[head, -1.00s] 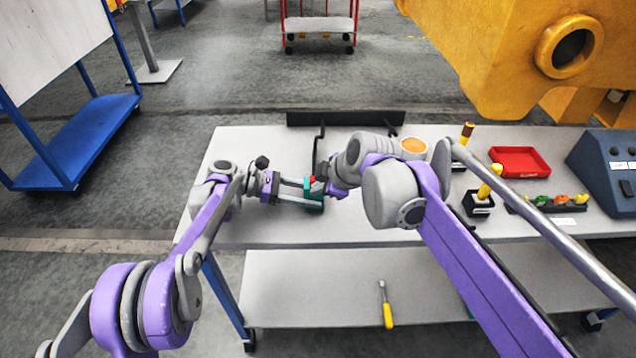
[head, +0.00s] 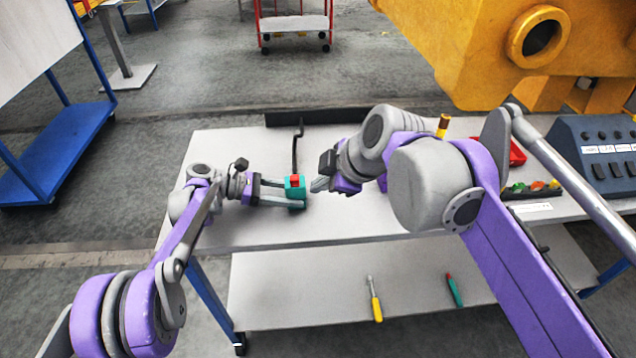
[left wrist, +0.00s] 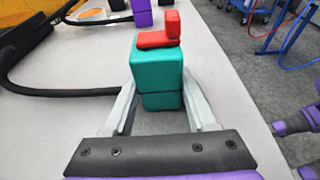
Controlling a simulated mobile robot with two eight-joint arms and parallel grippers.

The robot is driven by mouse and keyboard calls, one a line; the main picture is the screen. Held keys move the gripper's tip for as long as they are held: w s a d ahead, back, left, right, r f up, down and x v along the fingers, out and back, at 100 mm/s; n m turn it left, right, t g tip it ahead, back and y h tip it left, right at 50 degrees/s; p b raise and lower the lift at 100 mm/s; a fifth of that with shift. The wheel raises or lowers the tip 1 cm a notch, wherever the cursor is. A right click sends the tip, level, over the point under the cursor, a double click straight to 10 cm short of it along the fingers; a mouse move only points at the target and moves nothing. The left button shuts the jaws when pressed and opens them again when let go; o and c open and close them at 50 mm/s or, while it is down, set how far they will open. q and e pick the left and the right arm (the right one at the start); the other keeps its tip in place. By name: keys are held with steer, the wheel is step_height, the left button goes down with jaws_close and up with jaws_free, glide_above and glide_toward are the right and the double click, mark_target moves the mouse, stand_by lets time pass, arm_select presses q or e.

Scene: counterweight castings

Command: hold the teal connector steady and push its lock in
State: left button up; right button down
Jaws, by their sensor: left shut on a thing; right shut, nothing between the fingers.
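The teal connector (head: 296,194) is held upright above the grey bench by my left gripper (head: 289,193), whose fingers are shut on its two sides. The left wrist view shows the teal connector (left wrist: 158,72) as two teal blocks with a seam between them. The red lock (left wrist: 158,40) lies on its top, a flat bar with an upright tab at one end. The lock also shows in the head view (head: 294,180). My right gripper (head: 318,185) is shut and empty, just right of the connector with a small gap.
Two tools lie on the lower shelf (head: 300,290). Bench in front is clear.

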arm_select(q)
steer(key=o, duration=1.1)
steer(key=shift+c, duration=0.2)
